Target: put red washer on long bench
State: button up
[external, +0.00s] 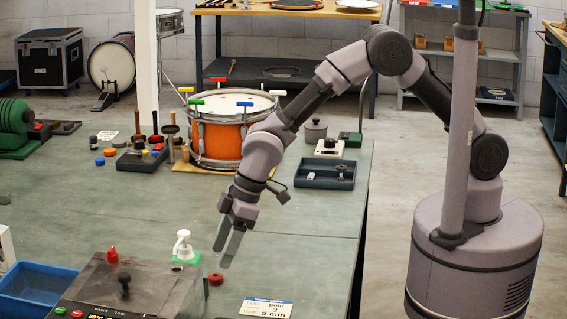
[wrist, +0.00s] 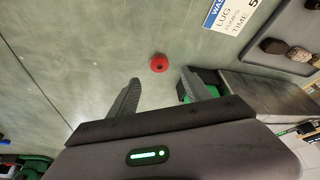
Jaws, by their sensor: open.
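In the wrist view my gripper (wrist: 161,84) is open, and the washer is apart from both fingers. I cannot tell which bench is the long bench.
A dark machine (external: 148,284) with buttons stands left of the washer, beside a white pump bottle (external: 184,246). A white label card (external: 266,307) lies to the right. An orange drum (external: 220,143) and a dark tray (external: 325,174) stand farther back.

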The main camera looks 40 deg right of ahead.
aim_at(214, 276)
jog(key=b+x, duration=0.2)
jog(key=x, duration=0.3)
jog(key=shift+f, duration=0.3)
jog(key=shift+d+r, duration=0.1)
grip_shut()
jog(key=shift+r, duration=0.1)
